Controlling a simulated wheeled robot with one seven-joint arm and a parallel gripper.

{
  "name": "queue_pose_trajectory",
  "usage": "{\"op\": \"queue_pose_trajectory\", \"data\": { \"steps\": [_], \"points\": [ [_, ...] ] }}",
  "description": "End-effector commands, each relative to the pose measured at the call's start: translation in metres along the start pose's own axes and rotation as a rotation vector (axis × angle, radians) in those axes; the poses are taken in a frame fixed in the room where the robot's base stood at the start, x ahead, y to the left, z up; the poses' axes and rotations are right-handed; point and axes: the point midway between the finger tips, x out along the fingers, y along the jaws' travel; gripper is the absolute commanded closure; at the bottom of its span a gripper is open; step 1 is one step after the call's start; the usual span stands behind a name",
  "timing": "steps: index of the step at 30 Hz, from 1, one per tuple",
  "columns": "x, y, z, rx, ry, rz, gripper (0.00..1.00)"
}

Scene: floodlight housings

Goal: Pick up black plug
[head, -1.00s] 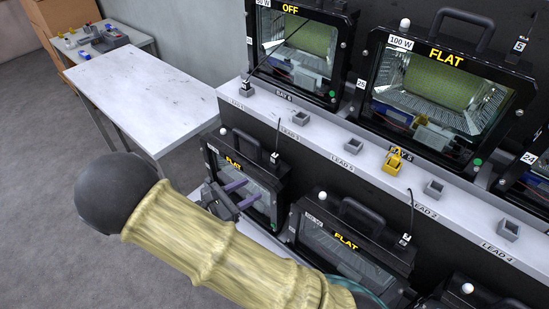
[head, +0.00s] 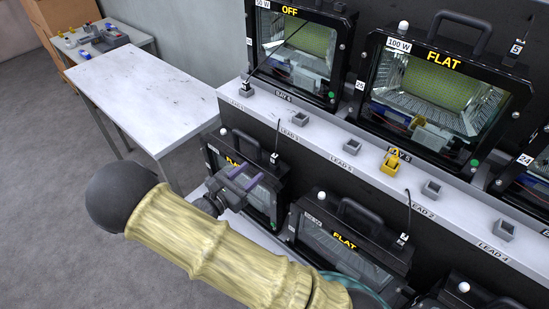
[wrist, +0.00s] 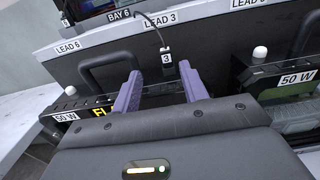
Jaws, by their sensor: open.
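The plug also shows in the wrist view (wrist: 166,58), just beyond the fingertips and nearer the right one in the picture. My gripper (head: 247,177) is open, with two purple fingers and nothing held. In the head view it is left of and slightly below the plug. In the wrist view my gripper (wrist: 160,73) points toward the plug, apart from it.
Other black plugs stand at the shelf's left end (head: 246,87) and hang over the lower middle housing (head: 403,239). A yellow piece (head: 391,161) sits among grey sockets on the white shelf (head: 318,149). Housings crowd the right. A mostly bare table (head: 145,98) stands at left.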

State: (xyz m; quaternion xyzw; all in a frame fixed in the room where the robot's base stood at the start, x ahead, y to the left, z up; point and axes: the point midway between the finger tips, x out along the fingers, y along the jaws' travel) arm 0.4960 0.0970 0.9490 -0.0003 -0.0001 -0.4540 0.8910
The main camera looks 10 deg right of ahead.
Motion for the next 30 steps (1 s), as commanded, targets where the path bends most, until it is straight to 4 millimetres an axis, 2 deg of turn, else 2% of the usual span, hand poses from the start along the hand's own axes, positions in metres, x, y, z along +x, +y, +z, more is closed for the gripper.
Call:
{"op": "queue_pose_trajectory", "data": {
  "steps": [3, 9, 22, 30],
  "points": [
    [0.023, -0.001, 0.001, -0.001, -0.001, -0.004, 0.56],
    [0.050, -0.001, 0.000, 0.000, 0.001, -0.002, 0.56],
    [0.057, -0.001, 0.000, -0.001, 0.000, -0.001, 0.56],
    [0.093, -0.009, -0.001, -0.001, 0.000, -0.003, 0.56]
  ]
}}
